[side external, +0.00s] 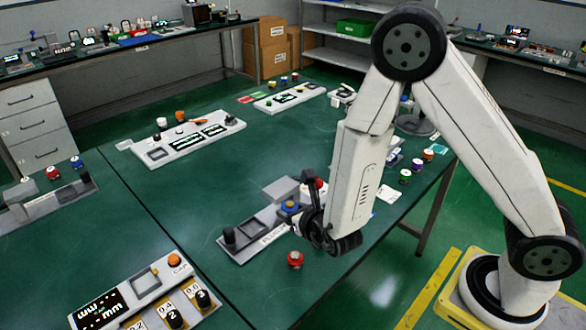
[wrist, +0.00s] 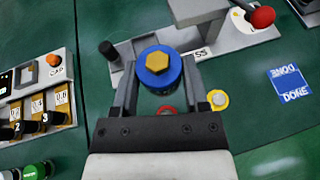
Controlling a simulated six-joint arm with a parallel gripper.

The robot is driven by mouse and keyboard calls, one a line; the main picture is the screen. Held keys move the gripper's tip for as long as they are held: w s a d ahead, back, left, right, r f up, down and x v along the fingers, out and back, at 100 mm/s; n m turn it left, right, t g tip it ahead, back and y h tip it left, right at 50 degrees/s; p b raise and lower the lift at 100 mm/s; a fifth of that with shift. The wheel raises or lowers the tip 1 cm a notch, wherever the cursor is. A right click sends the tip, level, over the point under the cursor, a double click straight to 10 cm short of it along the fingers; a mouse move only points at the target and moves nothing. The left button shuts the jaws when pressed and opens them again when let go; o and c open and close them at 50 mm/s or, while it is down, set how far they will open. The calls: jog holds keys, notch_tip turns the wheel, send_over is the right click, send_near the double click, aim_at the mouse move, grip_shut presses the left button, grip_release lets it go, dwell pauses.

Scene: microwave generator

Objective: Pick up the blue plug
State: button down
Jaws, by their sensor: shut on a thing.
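The blue plug (wrist: 158,68) has a round blue body with an orange hexagonal top. In the wrist view it sits between the two fingers of my gripper (wrist: 160,85), which are shut on it. In the side view the blue plug (side external: 290,207) shows at my gripper (side external: 304,215), over the grey panel with the black knob. I cannot tell whether the plug still touches the panel. A red plug (side external: 295,259) stands on the green table in front of the panel; it is mostly hidden behind the gripper in the wrist view.
The grey panel (side external: 238,252) lies under and beside my gripper, with a black knob (side external: 229,236). A control box (side external: 125,300) with dials stands at the front left. A blue DONE card (wrist: 291,84) lies at right in the wrist view.

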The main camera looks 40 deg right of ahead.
jog(key=shift+s+r, duration=0.2)
jog(key=shift+s, duration=0.1)
jog(key=shift+d, duration=0.1)
dwell(0.4)
jog(key=s+d+m+g+h, duration=0.5)
jog(key=s+d+m, duration=0.1)
jog(key=d, duration=0.3)
jog(key=s+d+f+m+g+h, duration=0.1)
jog(key=s+d+m+g+h, duration=0.4)
jog(key=s+d+m, duration=0.2)
jog(key=s+d, duration=0.2)
jog(key=d, duration=0.1)
jog(key=shift+s+d+f+m+g, duration=0.15)
jog(key=shift+d+f+m+g, duration=0.15)
jog(key=shift+g, duration=0.1)
